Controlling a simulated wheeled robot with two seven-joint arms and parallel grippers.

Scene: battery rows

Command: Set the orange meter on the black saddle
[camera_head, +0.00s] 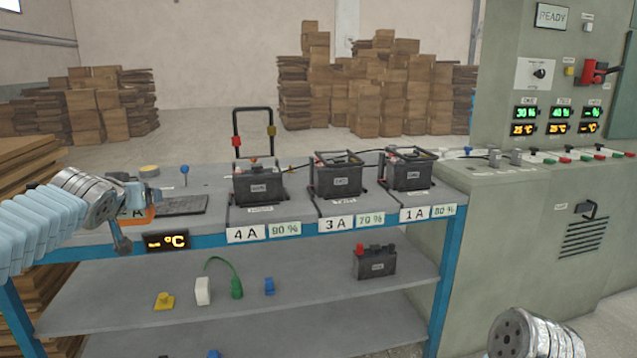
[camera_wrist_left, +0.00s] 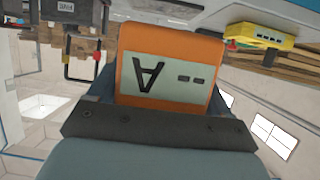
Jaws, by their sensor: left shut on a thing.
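My left gripper (camera_head: 136,205) is shut on the orange meter (camera_head: 147,216) near the left end of the bench. In the wrist view the meter (camera_wrist_left: 205,54) fills the middle, with a pale face reading "A" and dashes, upside down there. A dark flat piece (camera_head: 183,206), perhaps the black saddle, lies on the bench just right of the meter. I cannot tell its shape clearly. The meter appears apart from it, near the bench's front edge. The arm and gripper hide part of the meter in the head view. My right gripper is not in view; only my right wrist shows.
Black batteries (camera_head: 259,186) stand in a row on the bench (camera_head: 222,175), labelled 4A, 3A and 1A. A temperature display (camera_head: 167,241) hangs on the front edge. A lower shelf (camera_head: 120,312) holds small coloured parts and another battery (camera_head: 374,263).

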